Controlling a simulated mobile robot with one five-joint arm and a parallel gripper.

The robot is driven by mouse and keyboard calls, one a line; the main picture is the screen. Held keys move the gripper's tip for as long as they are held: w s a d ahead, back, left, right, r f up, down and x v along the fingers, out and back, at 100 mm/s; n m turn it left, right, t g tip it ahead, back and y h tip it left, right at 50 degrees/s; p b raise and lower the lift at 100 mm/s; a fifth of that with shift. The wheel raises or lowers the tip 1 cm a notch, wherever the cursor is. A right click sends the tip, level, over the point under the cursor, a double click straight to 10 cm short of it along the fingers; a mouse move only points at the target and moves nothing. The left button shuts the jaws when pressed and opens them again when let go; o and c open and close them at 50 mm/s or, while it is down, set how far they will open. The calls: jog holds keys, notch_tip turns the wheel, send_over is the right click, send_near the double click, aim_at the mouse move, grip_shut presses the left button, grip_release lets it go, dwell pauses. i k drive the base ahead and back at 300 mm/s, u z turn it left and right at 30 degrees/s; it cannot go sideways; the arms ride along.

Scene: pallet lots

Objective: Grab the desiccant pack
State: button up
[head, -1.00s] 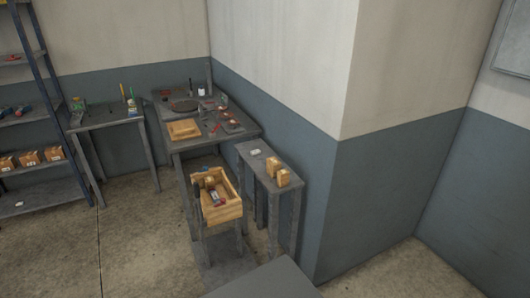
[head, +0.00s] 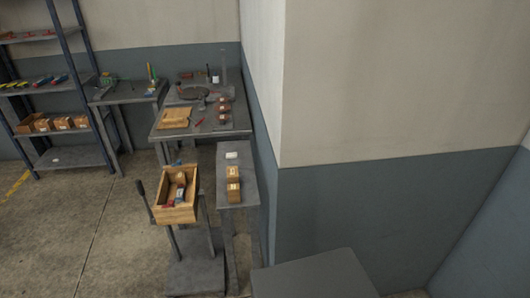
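A small white packet (head: 232,155) lies flat on the far end of a narrow grey table (head: 231,218) beside the wall. It may be the desiccant pack, but it is too small to read. Another small white thing (head: 56,160) lies on the bottom board of the shelf at the left and is also too small to identify. My gripper is not in view.
Two small brown boxes (head: 234,181) stand near the packet. A wooden crate (head: 176,214) with several items sits on a grey stand left of the narrow table. A cluttered workbench (head: 172,132) stands behind. Open floor (head: 80,225) lies at the left.

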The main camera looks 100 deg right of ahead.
aim_at(232, 155)
jog(key=k, duration=0.8)
jog(key=z, duration=1.1)
jog(key=i, duration=1.7)
jog(key=u, duration=0.05)
